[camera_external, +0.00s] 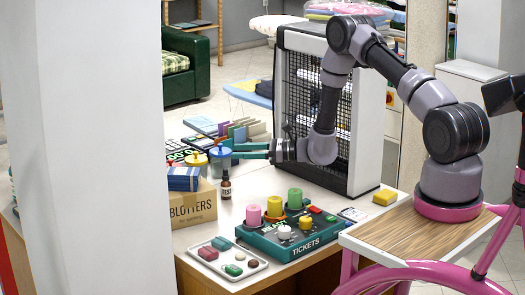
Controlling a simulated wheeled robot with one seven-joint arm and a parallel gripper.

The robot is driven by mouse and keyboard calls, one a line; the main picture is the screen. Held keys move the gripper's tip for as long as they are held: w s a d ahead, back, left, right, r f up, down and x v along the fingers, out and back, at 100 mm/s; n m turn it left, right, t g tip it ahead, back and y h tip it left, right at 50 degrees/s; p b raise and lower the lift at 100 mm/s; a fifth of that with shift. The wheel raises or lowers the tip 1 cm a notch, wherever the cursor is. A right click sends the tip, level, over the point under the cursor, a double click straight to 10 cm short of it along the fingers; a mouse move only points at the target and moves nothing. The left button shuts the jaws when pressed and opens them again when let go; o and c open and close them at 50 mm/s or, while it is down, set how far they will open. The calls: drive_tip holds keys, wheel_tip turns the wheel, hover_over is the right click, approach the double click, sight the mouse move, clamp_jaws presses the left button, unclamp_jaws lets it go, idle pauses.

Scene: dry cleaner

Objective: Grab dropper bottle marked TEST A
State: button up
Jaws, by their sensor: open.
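A small dark brown dropper bottle (226,187) with a pale label stands upright on the counter, just right of the cardboard box. Its label is too small to read, so I cannot tell whether it says TEST A. My gripper (236,151) points left with its teal fingers, above and slightly right of the bottle in the picture. It is open, and I see nothing held in it. The fingertips overlap the jars and items behind them in this view, so their exact distance from the bottle is unclear.
A BLOTTERS box (191,207) with blue packs on it stands left of the bottle. Lidded jars (197,161) stand behind. A TICKETS tray (292,236) with coloured spools and a white tray (227,261) lie in front. A mesh-fronted cabinet (354,125) stands right.

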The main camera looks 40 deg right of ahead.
sight(226, 184)
drive_tip(key=d+f+m, duration=0.1)
drive_tip(key=f, duration=0.1)
drive_tip(key=d+f+m+t+h, duration=0.1)
drive_tip(key=f, duration=0.2)
drive_tip(key=d+f+m+h, duration=0.1)
drive_tip(key=f, duration=0.1)
drive_tip(key=shift+w+d+f+t, duration=0.1)
drive_tip(key=shift+w+f+t, duration=0.1)
drive_tip(key=shift+t, duration=0.2)
drive_tip(key=shift+w+f, duration=0.15)
drive_tip(key=shift+w, duration=0.1)
drive_tip(key=x, duration=0.4)
drive_tip(key=shift+w+a, duration=0.2)
drive_tip(key=shift+w, duration=0.05)
drive_tip(key=shift+x, duration=2.8)
drive_tip(key=shift+s+a, duration=0.1)
drive_tip(key=shift+c, duration=0.2)
clamp_jaws()
